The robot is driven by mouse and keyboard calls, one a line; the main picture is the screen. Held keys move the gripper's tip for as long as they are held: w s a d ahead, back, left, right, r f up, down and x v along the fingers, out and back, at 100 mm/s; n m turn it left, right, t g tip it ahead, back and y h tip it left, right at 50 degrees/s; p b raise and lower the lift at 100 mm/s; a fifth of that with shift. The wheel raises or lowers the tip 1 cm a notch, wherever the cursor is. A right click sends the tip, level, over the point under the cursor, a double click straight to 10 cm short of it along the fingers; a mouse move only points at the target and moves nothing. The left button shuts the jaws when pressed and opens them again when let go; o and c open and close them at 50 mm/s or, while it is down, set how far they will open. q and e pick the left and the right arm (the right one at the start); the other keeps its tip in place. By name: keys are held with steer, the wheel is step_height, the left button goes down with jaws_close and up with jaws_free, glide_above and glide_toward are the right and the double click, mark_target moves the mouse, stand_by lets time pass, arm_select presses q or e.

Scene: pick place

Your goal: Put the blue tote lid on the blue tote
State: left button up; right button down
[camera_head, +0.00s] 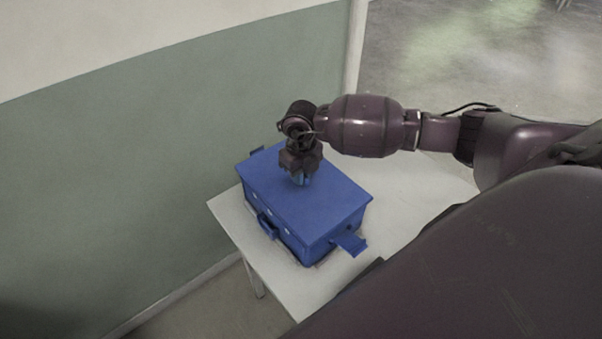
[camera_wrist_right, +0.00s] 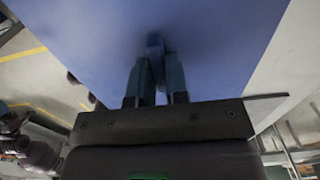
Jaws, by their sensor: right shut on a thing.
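The blue tote (camera_head: 290,235) stands on the white table, with a handle on its front side and a latch flap sticking out at its right end. The blue tote lid (camera_head: 325,205) lies over the top of the tote; I cannot tell whether it is fully seated. My right gripper (camera_head: 300,178) points down at the middle of the lid. In the right wrist view the lid (camera_wrist_right: 215,40) fills the upper middle, and the gripper's fingers (camera_wrist_right: 158,75) are shut on a small blue knob (camera_wrist_right: 154,42) on it. My left gripper is not in view.
The white table (camera_head: 400,195) has bare room to the right of the tote. A green and cream wall (camera_head: 120,170) runs close along the left. A pale post (camera_head: 355,50) stands behind the table.

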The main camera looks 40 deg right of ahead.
stand_by(0.3)
steer(key=shift+f, duration=0.3)
steer(key=shift+b, duration=0.3)
steer(key=shift+f, duration=0.3)
stand_by(0.5)
steer(key=c, duration=1.1)
jaws_free()
steer(key=shift+o, duration=0.2)
steer(key=shift+c, duration=0.2)
steer(key=shift+r, duration=0.1)
